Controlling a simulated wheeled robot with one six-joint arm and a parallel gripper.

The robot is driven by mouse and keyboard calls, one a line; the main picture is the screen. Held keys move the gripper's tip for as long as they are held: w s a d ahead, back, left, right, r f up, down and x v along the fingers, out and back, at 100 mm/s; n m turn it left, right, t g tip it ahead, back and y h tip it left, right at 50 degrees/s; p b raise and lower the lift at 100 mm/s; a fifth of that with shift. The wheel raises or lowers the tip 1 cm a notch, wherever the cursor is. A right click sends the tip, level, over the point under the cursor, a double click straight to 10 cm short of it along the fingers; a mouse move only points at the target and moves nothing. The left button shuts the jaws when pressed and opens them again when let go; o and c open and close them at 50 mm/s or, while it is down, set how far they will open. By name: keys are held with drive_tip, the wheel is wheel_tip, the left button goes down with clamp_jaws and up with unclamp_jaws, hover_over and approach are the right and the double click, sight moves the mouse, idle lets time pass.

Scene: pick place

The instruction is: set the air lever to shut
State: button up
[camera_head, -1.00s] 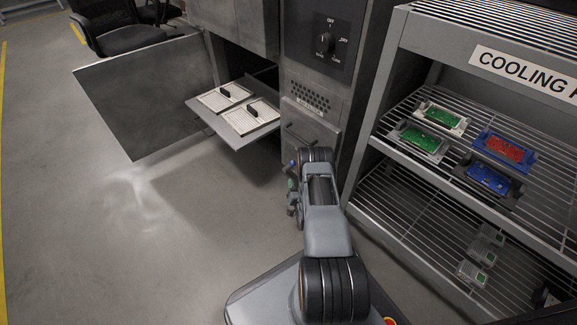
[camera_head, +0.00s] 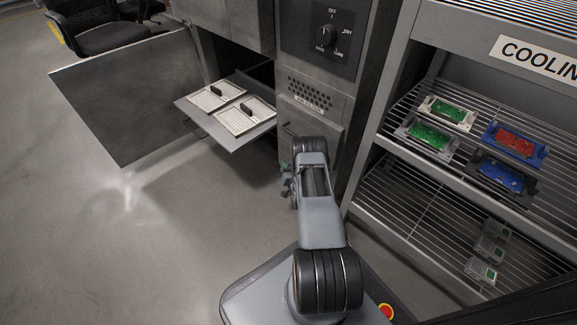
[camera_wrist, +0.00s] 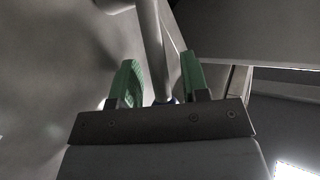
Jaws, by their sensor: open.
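A pale grey rod, which looks like the air lever (camera_wrist: 152,38), runs down between my fingers in the wrist view, with a blue end (camera_wrist: 166,100) close to my palm. My gripper (camera_wrist: 158,65) is open, with its green fingers on either side of the rod. The rod is nearer the right finger; I cannot tell if they touch. In the head view my gripper (camera_head: 286,180) is small and partly hidden by my arm, beside the front of the grey cabinet (camera_head: 310,130). The lever is not clearly visible there.
A dial panel (camera_head: 332,32) is on the upper cabinet. An open door (camera_head: 125,95) and a pulled-out shelf (camera_head: 222,132) with two white trays stand at left. A cooling rack (camera_head: 400,155) with several coloured fixtures is close at right. Floor at left is clear.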

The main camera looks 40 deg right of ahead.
drive_tip(key=c, duration=0.7)
clamp_jaws()
drive_tip(key=shift+r, duration=0.1)
